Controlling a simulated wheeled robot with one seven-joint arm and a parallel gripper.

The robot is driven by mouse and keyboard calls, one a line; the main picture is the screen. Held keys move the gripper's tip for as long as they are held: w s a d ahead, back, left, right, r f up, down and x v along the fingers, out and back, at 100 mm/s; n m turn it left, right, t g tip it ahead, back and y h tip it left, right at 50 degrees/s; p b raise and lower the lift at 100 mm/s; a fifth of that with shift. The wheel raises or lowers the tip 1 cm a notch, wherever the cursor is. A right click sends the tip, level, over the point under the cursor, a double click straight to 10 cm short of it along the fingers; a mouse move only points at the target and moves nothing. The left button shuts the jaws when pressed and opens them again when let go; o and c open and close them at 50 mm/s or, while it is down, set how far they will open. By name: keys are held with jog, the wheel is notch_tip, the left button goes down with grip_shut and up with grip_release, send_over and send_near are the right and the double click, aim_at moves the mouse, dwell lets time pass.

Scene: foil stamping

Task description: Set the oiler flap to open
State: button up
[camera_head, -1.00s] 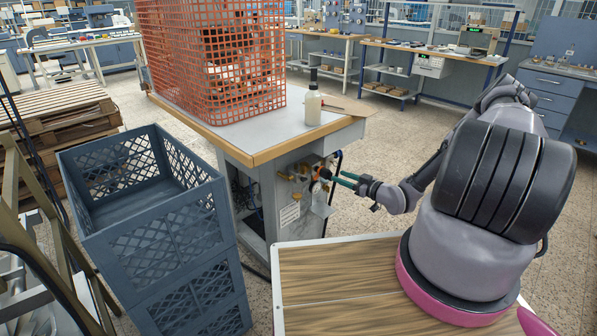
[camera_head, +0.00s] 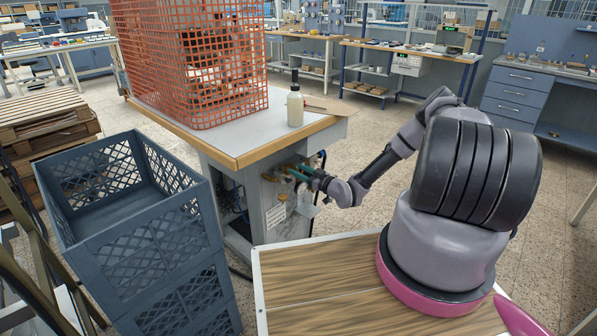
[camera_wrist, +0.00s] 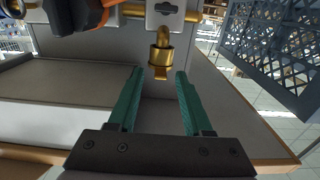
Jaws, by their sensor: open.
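My gripper (camera_head: 280,172) has green fingers and is at the brass fittings on the side of the grey machine table (camera_head: 238,163). In the wrist view my gripper (camera_wrist: 160,74) is open and empty. A brass fitting (camera_wrist: 161,58) hangs just beyond and between its fingertips, under a light grey block (camera_wrist: 165,14). I cannot tell whether the fingers touch it. An orange and black part (camera_wrist: 88,14) sits to the left of the block. I cannot make out for certain which part is the oiler flap, or its position; my fingers cover part of the fittings in the head view.
Stacked blue-grey crates (camera_head: 150,235) stand left of the machine table. An orange mesh guard (camera_head: 195,65) and a pale bottle (camera_head: 295,105) are on its top. A small label plate (camera_head: 275,217) is below the fittings. A wood-topped surface (camera_head: 330,285) lies in front.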

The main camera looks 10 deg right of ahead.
aim_at(295, 168)
jog(key=shift+w+a, duration=0.1)
grip_shut()
jog(key=shift+r, duration=0.1)
jog(key=shift+w+a+r+g+h, duration=0.15)
jog(key=shift+w+r+g+h, duration=0.1)
jog(key=shift+r+g+h, duration=0.65)
jog(key=shift+w+a+r+g+h, duration=0.2)
jog(key=shift+r+g+h, duration=0.35)
jog(key=shift+g, duration=0.55)
jog(key=shift+w+a+r+g+h, duration=0.15)
jog(key=shift+w+r+g+h, duration=0.1)
jog(key=shift+r+g+h, duration=0.6)
jog(key=shift+f+g, duration=0.2)
jog(key=shift+g, duration=0.05)
grip_release()
